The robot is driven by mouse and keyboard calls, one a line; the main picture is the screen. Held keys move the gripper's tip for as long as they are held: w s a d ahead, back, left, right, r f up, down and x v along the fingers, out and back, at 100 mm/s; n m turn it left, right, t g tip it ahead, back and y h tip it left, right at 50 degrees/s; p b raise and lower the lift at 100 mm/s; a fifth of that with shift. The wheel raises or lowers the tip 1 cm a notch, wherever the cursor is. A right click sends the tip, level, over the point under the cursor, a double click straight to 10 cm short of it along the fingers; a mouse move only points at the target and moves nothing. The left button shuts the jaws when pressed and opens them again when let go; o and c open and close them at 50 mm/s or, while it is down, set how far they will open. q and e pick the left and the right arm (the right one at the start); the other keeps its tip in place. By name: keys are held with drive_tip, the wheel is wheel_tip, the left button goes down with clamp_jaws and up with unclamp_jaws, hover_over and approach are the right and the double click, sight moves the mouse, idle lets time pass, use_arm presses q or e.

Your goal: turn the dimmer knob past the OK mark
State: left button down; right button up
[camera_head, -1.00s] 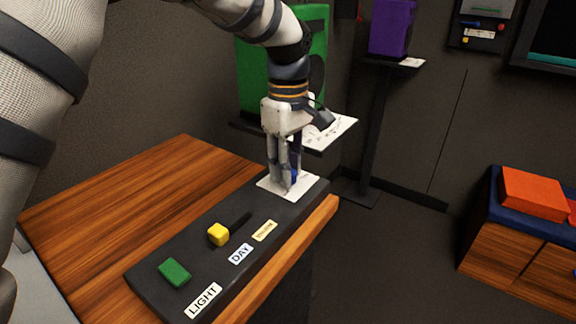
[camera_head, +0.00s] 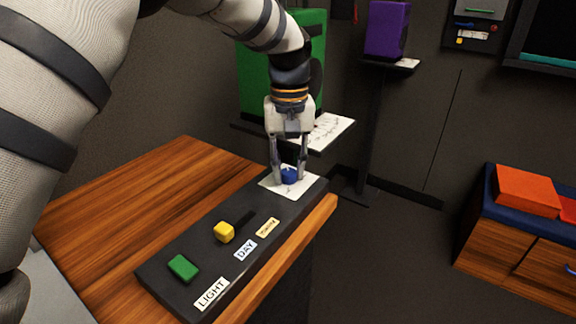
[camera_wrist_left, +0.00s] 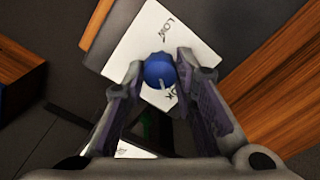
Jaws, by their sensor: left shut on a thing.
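The blue dimmer knob (camera_head: 289,176) stands on a white label plate (camera_head: 268,184) at the far end of the dark control panel (camera_head: 163,290). My left gripper (camera_head: 289,178) points down with one finger on each side of the knob, shut on it. In the left wrist view the knob (camera_wrist_left: 160,71) sits between the fingertips (camera_wrist_left: 160,72). Its pale pointer line aims toward the partly hidden OK mark (camera_wrist_left: 172,94). The LOW mark (camera_wrist_left: 172,28) shows on the opposite side. My right gripper is not in view.
A green button (camera_head: 183,268) and a yellow slider (camera_head: 224,232) are on the same panel, with LIGHT and DAY labels. A green box (camera_head: 314,60) and its shelf stand behind the gripper. A purple speaker-like box (camera_head: 386,30) stands farther back.

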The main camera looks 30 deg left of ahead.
sight(289, 171)
use_arm(q)
drive_tip(key=m, duration=0.4)
drive_tip(key=shift+m, duration=0.3)
drive_tip(key=shift+f+m, duration=0.1)
drive_tip(key=shift+m, duration=1.8)
drive_tip(key=c, duration=1.3)
unclamp_jaws()
wheel_tip(289, 171, up, 12)
